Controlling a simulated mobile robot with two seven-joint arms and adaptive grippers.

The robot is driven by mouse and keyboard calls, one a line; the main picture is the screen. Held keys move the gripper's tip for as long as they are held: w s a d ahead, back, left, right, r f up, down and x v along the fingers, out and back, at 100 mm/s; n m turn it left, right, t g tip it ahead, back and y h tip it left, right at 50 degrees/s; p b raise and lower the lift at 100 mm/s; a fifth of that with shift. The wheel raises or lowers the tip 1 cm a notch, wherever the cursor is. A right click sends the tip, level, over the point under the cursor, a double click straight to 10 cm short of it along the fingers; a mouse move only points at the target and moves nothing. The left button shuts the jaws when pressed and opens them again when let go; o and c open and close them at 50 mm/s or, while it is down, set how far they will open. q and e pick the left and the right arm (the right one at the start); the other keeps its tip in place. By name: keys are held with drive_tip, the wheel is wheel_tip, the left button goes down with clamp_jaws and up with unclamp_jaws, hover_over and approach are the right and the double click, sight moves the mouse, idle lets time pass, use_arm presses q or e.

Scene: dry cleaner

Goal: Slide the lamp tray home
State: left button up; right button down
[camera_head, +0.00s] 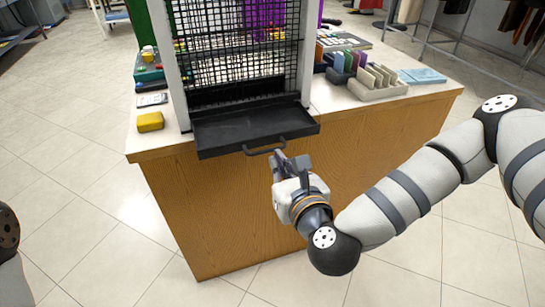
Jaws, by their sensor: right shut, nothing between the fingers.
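The lamp tray (225,135) is a shallow black tray with a dark handle (264,148) on its front edge. It sticks out from the bottom of a black wire-grid frame (235,45) with pale posts, past the counter's front edge. My right gripper (279,158) is just in front of the tray, at or very near the right part of the handle. Its fingers are shut with nothing between them. I cannot tell whether they touch the handle. My left gripper is out of view; only a bit of my left arm shows at the left edge.
The frame stands on a wooden counter (222,215) with a pale top. A yellow block (150,122) lies left of the tray. A grey card holder (378,88) and light blue cards (421,76) are at the right.

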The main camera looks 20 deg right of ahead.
sight(257, 130)
drive_tip(key=shift+x, duration=1.65)
drive_tip(key=b+x, duration=0.1)
drive_tip(key=x, duration=0.3)
drive_tip(key=r+b+x, duration=0.1)
drive_tip(key=b+x, duration=0.1)
drive_tip(key=x, duration=0.2)
drive_tip(key=r+b+x, duration=0.1)
drive_tip(key=x, duration=0.3)
drive_tip(key=shift+w+a+b, duration=0.2)
drive_tip(key=shift+w+b, duration=0.2)
drive_tip(key=shift+w, duration=0.05)
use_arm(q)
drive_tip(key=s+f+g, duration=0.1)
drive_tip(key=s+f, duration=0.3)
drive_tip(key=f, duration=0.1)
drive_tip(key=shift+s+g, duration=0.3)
use_arm(e)
drive_tip(key=shift+w+d+r, duration=0.1)
drive_tip(key=shift+r, duration=0.35)
